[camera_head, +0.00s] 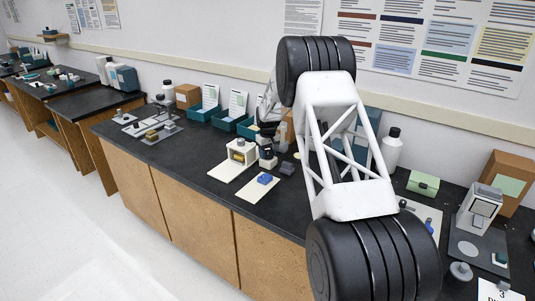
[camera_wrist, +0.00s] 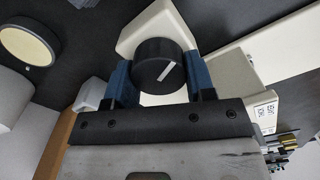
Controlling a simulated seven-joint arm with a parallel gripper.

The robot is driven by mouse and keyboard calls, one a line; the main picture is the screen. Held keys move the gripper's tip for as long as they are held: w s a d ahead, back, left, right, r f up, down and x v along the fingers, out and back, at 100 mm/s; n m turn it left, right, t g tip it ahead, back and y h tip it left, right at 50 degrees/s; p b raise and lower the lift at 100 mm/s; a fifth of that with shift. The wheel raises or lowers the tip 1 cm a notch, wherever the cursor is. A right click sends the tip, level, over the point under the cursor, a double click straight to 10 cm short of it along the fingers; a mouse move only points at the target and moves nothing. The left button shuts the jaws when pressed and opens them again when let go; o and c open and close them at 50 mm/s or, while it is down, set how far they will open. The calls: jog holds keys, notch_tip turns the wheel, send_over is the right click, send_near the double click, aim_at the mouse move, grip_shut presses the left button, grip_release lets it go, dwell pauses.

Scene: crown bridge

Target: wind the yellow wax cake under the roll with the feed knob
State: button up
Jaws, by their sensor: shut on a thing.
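The feed knob (camera_wrist: 158,66) is a black ribbed disc with a white pointer line, on a pale housing in the wrist view. The line slants up to the right. My gripper (camera_wrist: 158,82) has its blue fingers on either side of the knob, shut on it. In the head view, a white frame (camera_head: 241,148) stands on a pale base plate, with the yellow wax cake (camera_head: 238,157) showing in its opening. The roll cannot be made out there. In the head view my arm hides much of the gripper area.
A blue block (camera_head: 264,179) lies on a white card in front, with a dark grey block (camera_head: 287,168) beside it. Teal trays (camera_head: 203,112) stand along the wall. A white bottle (camera_head: 391,150) and a green box (camera_head: 423,184) stand to the right.

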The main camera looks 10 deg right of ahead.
aim_at(269, 151)
jog(key=m, duration=0.6)
jog(key=shift+d, duration=0.15)
jog(key=m, duration=0.6)
jog(key=shift+s+d+m, duration=0.1)
jog(key=shift+d+m, duration=0.05)
jog(key=shift+m, duration=0.25)
jog(key=o, duration=0.9)
jog(key=shift+r, duration=0.15)
jog(key=shift+r, duration=3.75)
